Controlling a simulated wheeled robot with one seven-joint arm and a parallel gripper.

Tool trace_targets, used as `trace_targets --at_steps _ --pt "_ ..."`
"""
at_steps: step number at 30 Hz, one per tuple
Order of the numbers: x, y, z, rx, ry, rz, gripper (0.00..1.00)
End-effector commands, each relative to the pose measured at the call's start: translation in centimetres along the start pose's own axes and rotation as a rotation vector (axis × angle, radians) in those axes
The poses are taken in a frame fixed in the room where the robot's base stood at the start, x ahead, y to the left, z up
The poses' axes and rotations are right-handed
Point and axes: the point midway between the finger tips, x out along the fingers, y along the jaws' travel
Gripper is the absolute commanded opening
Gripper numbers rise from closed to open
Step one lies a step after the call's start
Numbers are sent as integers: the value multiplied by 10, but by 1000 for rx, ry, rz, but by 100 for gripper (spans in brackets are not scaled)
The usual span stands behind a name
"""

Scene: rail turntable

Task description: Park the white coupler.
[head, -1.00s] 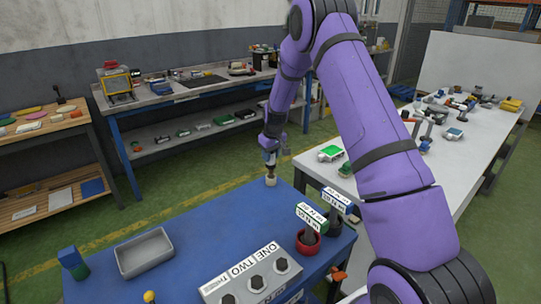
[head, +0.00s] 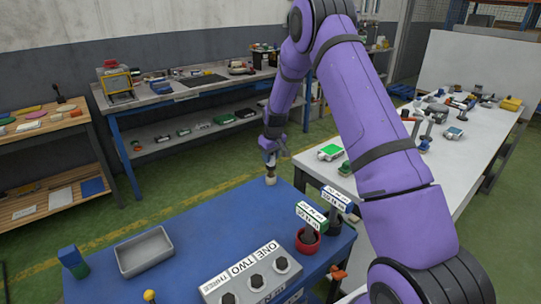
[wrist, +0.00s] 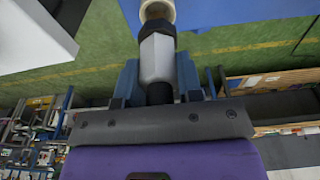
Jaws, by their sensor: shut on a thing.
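My gripper (head: 270,146) is shut on the white coupler, over the far corner of the blue table (head: 190,228). In the wrist view the coupler (wrist: 157,58) is a pale cylinder with dark bands, between the two blue-grey fingers. It points downward in the head view. A cream round piece (wrist: 157,10) sits around its far end and also shows in the head view (head: 270,181). I cannot tell whether this piece belongs to the coupler or stands on the table.
A grey box (head: 218,289) labelled ONE, TWO, THREE has dark round fittings. The white table (head: 465,150) to the right is cluttered. The blue table's middle is clear.

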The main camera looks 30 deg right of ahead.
Motion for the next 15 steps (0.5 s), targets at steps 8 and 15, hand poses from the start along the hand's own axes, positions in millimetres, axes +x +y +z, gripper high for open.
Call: trace_targets --at_steps 8,15 --pt "6 0 1 0 0 0 5" --pt "11 0 2 0 0 0 5"
